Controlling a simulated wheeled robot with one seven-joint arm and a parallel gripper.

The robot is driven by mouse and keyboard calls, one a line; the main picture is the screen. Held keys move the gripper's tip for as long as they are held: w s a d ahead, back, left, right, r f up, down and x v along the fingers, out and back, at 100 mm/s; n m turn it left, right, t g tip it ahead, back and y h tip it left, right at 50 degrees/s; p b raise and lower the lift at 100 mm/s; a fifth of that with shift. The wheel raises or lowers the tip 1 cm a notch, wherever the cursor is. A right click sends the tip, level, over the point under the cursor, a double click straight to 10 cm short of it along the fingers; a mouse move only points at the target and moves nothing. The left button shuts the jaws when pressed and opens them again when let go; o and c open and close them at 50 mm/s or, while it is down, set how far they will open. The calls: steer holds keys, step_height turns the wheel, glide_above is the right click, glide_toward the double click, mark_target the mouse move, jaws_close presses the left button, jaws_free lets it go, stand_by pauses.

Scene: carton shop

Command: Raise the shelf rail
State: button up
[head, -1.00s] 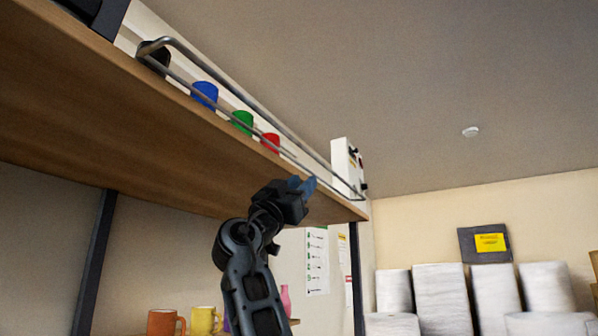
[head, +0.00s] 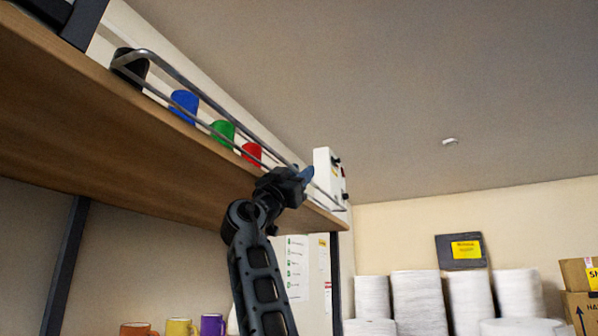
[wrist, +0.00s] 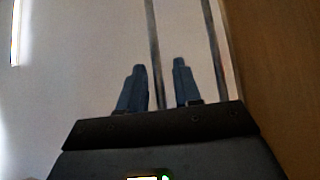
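The shelf rail (head: 199,97) is a grey metal rail with an upper and a lower bar along the front edge of a high wooden shelf (head: 120,150). My gripper (head: 305,174) is at the rail towards its right end, just above the shelf edge. In the wrist view my gripper (wrist: 160,88) has its two blue fingers apart. One rail bar (wrist: 154,45) runs between the fingers in the picture, and the other passes to their right. I cannot tell whether the fingers touch the bar.
Behind the rail stand a black cup (head: 130,68), a blue cup (head: 184,105), a green cup (head: 223,132) and a red cup (head: 251,153). A white box (head: 326,172) with switches is near the shelf's right end. White rolls (head: 418,300) stand at the lower right.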

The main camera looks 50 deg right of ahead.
steer(key=shift+c, duration=0.3)
jaws_close()
